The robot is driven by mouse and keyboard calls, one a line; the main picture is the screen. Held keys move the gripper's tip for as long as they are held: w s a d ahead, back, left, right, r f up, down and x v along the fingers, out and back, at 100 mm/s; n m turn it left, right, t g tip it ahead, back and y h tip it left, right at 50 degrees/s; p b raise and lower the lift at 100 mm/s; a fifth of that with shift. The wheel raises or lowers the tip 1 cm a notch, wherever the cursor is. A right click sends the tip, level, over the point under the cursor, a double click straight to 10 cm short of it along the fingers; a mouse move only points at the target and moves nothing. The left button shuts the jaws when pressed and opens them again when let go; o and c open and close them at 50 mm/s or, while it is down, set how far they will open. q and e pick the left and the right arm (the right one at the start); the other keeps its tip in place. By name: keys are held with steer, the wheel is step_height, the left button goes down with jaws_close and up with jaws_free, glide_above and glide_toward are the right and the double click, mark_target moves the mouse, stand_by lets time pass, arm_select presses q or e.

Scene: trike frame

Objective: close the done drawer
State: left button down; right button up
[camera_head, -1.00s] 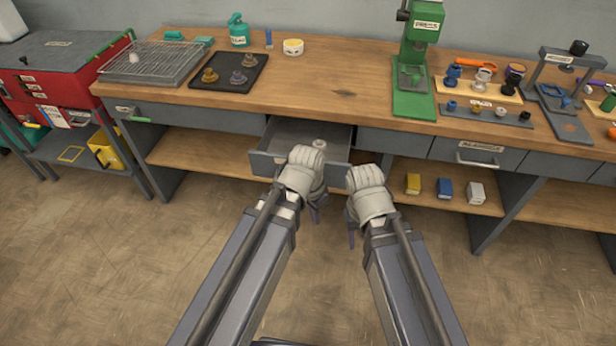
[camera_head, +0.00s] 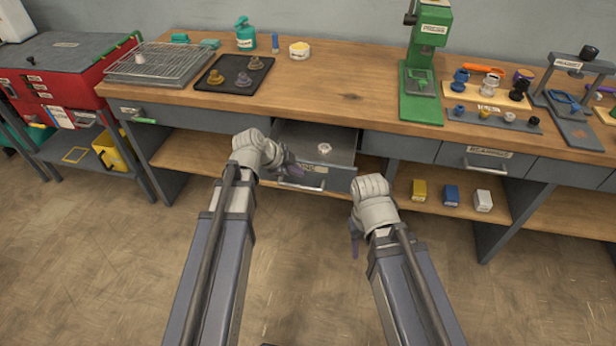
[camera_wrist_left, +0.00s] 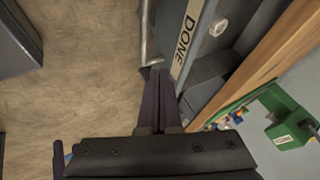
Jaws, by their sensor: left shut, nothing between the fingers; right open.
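The done drawer (camera_head: 338,174) is a grey drawer pulled out from under the workbench, with a light metal part (camera_head: 323,148) inside. Its front carries a bar handle (camera_head: 302,186) and a label partly hidden by my left gripper. In the left wrist view the DONE label (camera_wrist_left: 185,38) and the drawer handle (camera_wrist_left: 146,35) show close beyond the fingers. My left gripper (camera_head: 297,168) is shut and empty, its fingertips at the drawer front near the handle; I cannot tell whether they touch it. My right gripper (camera_head: 355,245) is open and empty, to the right of the drawer and lower.
The wooden bench top (camera_head: 340,95) holds a black tray (camera_head: 232,75), a wire rack (camera_head: 165,62) and a green press (camera_head: 420,90). The alarms-type labelled drawer (camera_head: 470,158) at right is shut. Small boxes (camera_head: 451,195) stand on the lower shelf. The floor in front is clear.

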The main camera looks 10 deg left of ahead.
arm_select(q)
steer(key=b+x, duration=0.8)
steer(key=x, duration=0.2)
glide_above(324, 148)
steer(key=shift+s, duration=0.45)
steer(key=shift+w+r, duration=0.1)
steer(key=shift+w, duration=0.35)
steer(key=shift+r+p, duration=0.15)
steer(key=shift+p, duration=0.15)
